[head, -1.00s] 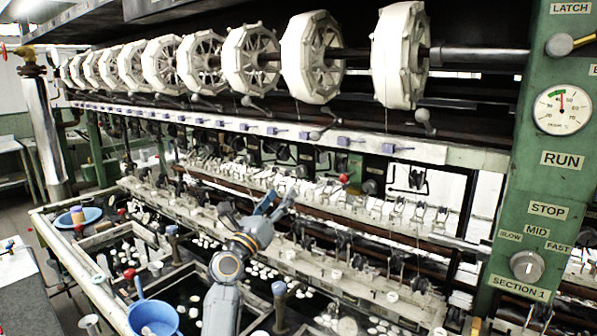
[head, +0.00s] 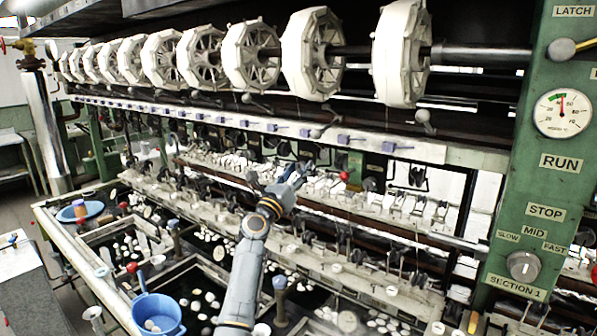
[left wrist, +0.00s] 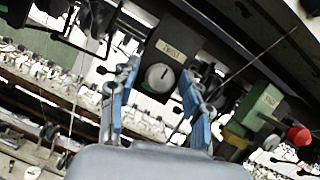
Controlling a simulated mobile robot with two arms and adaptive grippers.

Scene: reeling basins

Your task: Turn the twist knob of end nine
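In the left wrist view a round grey-white twist knob (left wrist: 159,77) sits on a dark box below a small label (left wrist: 168,48) too blurred to read surely. My left gripper (left wrist: 158,98) is open, with its two blue-padded fingers apart and the knob showing between them, a little ahead of the tips. No contact shows, and nothing is held. In the head view my left gripper (head: 285,180) is raised in front of the machine's middle rail and hides what lies behind it. I cannot read which end this is. My right gripper is not in view.
A red ball knob (left wrist: 299,135) stands beside a green bracket (left wrist: 248,112) right of the gripper. Thread guides (head: 420,208) line the rail. Basins with white cocoons and a blue bowl (head: 155,312) lie below. A green control post (head: 535,200) stands at right.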

